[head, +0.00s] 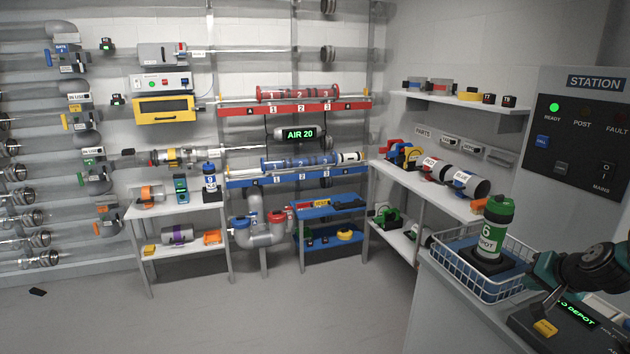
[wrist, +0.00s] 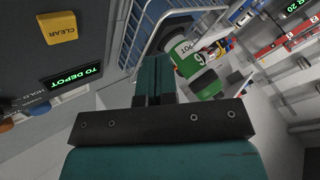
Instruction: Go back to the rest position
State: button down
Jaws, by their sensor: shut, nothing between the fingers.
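My gripper (wrist: 153,72) is shut and empty, its two teal fingers side by side in the wrist view. In the head view my gripper and wrist show at the right edge, just right of a white wire basket (head: 462,275), over the counter. A green-capped canister (head: 494,230) labelled 6 DEPOT stands upright in the basket, apart from my fingers.
A console with a yellow CLEAR button (head: 545,327) and a TO DEPOT display (head: 578,312) lies below my gripper. The STATION panel (head: 580,130) shows a green READY light. Shelves with parts (head: 430,180) stand behind. The floor (head: 250,310) at left is mostly clear.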

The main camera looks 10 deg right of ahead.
jog(key=w+a+r+n+y, duration=0.2)
jog(key=a+r, duration=0.1)
jog(key=a, duration=0.3)
jog(key=w+a+r+n+y, duration=0.1)
jog(key=w+a+r+n, duration=0.15)
jog(key=a, duration=0.45)
jog(key=s+a+r+n+g+y, duration=0.2)
jog(key=a+r+n, duration=0.15)
jog(key=a, duration=0.55)
jog(key=s+a+r+n+g+y, duration=0.15)
jog(key=a+r, duration=0.25)
jog(key=a, duration=0.6)
jog(key=s+a+r+n+g, duration=0.2)
jog(key=s+a+n, duration=0.2)
jog(key=s, duration=0.5)
jog(key=s+a+r+n+g, duration=0.2)
jog(key=s+a+n+g, duration=0.1)
jog(key=s+a, duration=0.6)
jog(key=shift+s+r+n+h, duration=0.4)
jog(key=shift+s+n+h, duration=0.05)
jog(key=shift+n, duration=0.2)
jog(key=shift+d, duration=0.15)
